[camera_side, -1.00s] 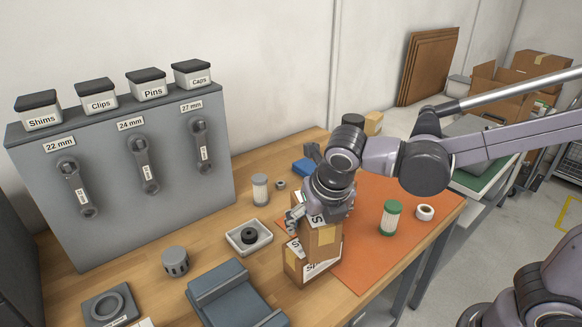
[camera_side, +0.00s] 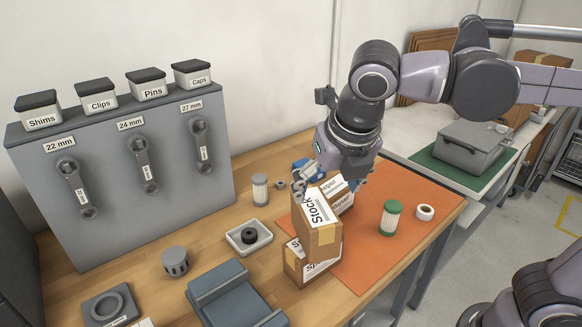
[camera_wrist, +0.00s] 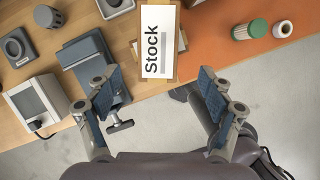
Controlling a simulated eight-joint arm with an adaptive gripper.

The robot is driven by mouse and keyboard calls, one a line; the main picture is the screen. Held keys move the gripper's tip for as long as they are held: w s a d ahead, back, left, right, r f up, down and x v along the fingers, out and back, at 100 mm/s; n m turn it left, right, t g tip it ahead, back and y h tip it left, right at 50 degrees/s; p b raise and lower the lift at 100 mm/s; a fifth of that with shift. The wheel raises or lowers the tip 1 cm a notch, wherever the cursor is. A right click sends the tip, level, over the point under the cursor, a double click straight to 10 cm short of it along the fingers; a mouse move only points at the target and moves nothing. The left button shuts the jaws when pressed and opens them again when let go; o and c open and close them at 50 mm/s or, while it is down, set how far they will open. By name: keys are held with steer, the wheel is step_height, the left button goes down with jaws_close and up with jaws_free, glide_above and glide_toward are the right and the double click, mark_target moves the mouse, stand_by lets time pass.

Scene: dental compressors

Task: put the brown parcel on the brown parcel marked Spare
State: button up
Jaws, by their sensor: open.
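A brown parcel marked Stock (camera_side: 322,236) rests on top of a lower brown parcel (camera_side: 296,266) whose label shows only "Sp"; the rest of that label is hidden. The upper parcel sits slightly turned relative to the lower one. My gripper (camera_side: 336,182) is open and empty, raised above and behind the stack. In the wrist view its fingers (camera_wrist: 156,92) are spread wide, apart from the parcel.
Another brown parcel, apparently marked Repair (camera_side: 344,204), stands behind the stack, partly hidden. A green-capped filter (camera_side: 390,218) and a white roll (camera_side: 425,212) stand on the orange mat (camera_side: 365,262). A white tray (camera_side: 240,246) and blue-grey stand (camera_side: 232,296) are to the left.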

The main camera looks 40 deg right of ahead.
steer(key=shift+s+r, duration=0.15)
steer(key=shift+r, duration=0.1)
steer(key=shift+d+m, duration=0.15)
steer(key=shift+m, duration=0.15)
steer(key=s+d+f+m+t+y, duration=0.1)
steer(key=d+f+m, duration=0.4)
steer(key=m, duration=1)
steer(key=s+d+f+m+t, duration=0.1)
steer(key=d+f+m, duration=0.5)
steer(key=m, duration=1)
steer(key=shift+d+t+y, duration=0.4)
steer(key=shift+d+t, duration=0.1)
steer(key=shift+d, duration=0.55)
